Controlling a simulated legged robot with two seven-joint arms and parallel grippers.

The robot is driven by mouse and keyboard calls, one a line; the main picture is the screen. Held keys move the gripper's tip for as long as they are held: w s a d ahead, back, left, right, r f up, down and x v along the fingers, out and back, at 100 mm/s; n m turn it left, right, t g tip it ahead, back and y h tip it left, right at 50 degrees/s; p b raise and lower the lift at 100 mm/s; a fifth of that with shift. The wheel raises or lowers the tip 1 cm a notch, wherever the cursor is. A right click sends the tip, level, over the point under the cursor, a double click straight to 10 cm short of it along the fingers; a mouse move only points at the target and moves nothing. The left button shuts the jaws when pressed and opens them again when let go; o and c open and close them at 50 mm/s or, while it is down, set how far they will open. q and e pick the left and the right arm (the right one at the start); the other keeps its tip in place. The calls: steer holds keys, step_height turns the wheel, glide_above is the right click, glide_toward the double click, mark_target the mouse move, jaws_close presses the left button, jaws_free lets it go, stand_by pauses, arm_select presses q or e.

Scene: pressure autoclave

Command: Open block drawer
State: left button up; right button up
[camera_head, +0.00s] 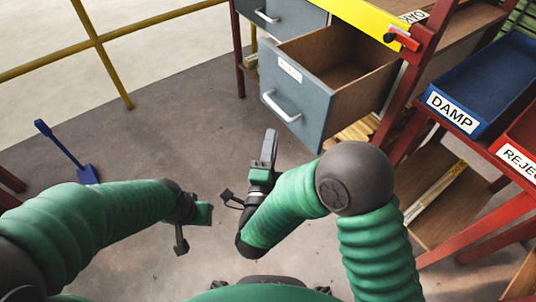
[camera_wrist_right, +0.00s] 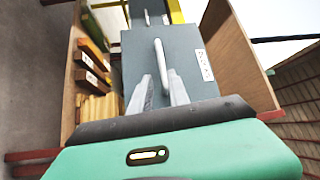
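The block drawer (camera_head: 300,112) has a blue-grey front and is pulled well out, showing its bare wooden inside (camera_head: 345,65). Its pale bar handle (camera_head: 281,106) is on the front, below a small white label (camera_head: 289,68). My right gripper (camera_head: 269,140) is in front of the drawer, just short of the handle. In the right wrist view its two fingers (camera_wrist_right: 163,90) are spread, with the handle (camera_wrist_right: 161,62) between and beyond them; nothing is gripped. My left gripper (camera_head: 193,213) hangs low at left, empty; its finger gap is unclear.
Another grey drawer (camera_head: 284,18) is at the upper left of the bench. A red clamp (camera_head: 402,38) sits on a yellow rail. A blue DAMP tray (camera_head: 485,85) and a red REJECT tray (camera_head: 520,150) stand at right. Wooden pieces (camera_wrist_right: 95,75) lie beside the drawer. Floor at left is mostly clear.

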steer(key=s, duration=0.6)
steer(key=shift+a+f+p, duration=0.3)
steer(key=shift+a+f, duration=0.05)
steer(key=shift+f, duration=0.1)
